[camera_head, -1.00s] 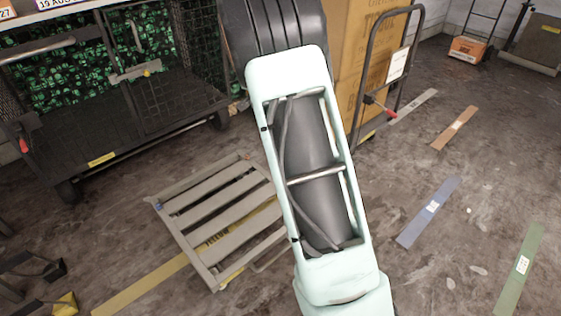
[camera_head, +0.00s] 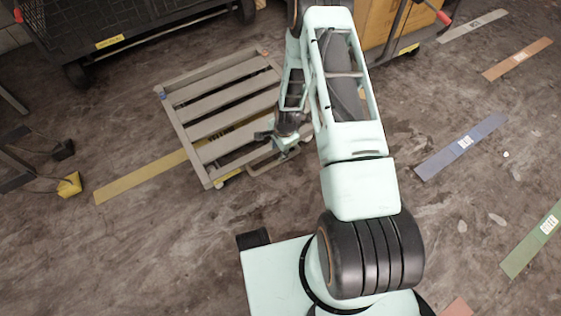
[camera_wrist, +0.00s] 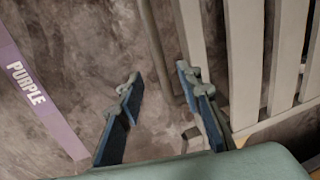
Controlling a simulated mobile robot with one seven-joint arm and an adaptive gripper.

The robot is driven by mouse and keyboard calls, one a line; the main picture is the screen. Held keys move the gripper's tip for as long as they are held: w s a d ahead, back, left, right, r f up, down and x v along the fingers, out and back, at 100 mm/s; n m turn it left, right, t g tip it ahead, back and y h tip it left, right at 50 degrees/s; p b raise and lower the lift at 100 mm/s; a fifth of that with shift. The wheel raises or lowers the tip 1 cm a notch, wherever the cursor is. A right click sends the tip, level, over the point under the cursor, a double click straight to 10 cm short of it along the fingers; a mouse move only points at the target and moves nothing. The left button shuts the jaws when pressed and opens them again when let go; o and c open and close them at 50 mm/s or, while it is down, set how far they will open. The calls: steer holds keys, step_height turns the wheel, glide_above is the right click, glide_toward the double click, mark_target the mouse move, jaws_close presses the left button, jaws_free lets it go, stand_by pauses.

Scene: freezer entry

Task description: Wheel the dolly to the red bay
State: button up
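The dolly (camera_head: 213,131) is a low, grey slatted platform lying across the yellow floor strip (camera_head: 140,177). Its loop handle (camera_head: 266,166) sticks out toward the lower right. My gripper (camera_head: 284,148) is down by the handle side of the dolly. In the wrist view my gripper (camera_wrist: 165,88) has its blue fingers spread apart. A thin grey bar (camera_wrist: 153,45), which looks like the handle, runs into the gap beyond them; I see no grip on it. A reddish strip (camera_head: 458,307) shows at the bottom edge, mostly cut off, its label not visible.
A black cage cart (camera_head: 120,30) and a hand truck with a box (camera_head: 385,25) stand behind. A yellow-footed object (camera_head: 69,185) is at left. Floor between strips is mostly clear.

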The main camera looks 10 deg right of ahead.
mark_target(276, 162)
steer(key=f+b, duration=0.1)
steer(key=f, duration=0.2)
steer(key=w+f+b, duration=0.1)
steer(key=f, duration=0.3)
steer(key=f+b, duration=0.2)
steer(key=f, duration=0.2)
steer(key=shift+w+a, duration=0.35)
steer(key=shift+a, duration=0.05)
jaws_close()
